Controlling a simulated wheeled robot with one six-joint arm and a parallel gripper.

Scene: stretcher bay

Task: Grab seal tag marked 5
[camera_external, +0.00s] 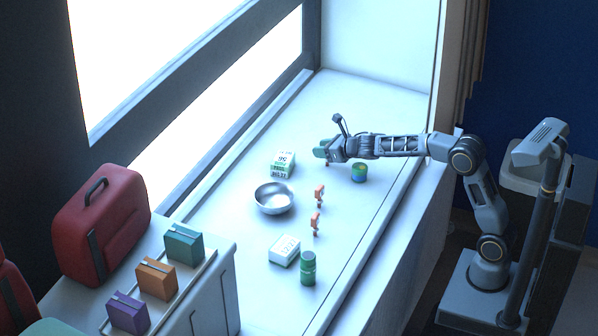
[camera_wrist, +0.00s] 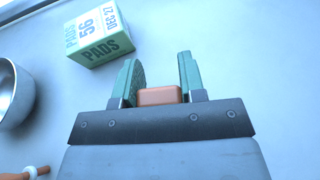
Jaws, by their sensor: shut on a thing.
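My gripper (camera_external: 326,153) is at the far end of the white counter, above its surface. In the wrist view its two green fingers (camera_wrist: 159,76) are shut on a salmon-orange piece (camera_wrist: 160,95), in the same colour as the seal tags. Only its top shows and no number can be read on it. Two orange seal tags stand apart on the counter, one nearer my arm (camera_external: 319,194) and one further forward (camera_external: 316,223). Part of an orange tag shows at the lower left of the wrist view (camera_wrist: 28,173). No numbers are legible on them.
A green-and-white pads box (camera_external: 283,163), also in the wrist view (camera_wrist: 98,36), stands left of my gripper. A metal bowl (camera_external: 274,199), white box (camera_external: 284,250), green bottle (camera_external: 308,268) and blue-green tin (camera_external: 359,172) share the counter (camera_external: 345,225). A window wall borders the left.

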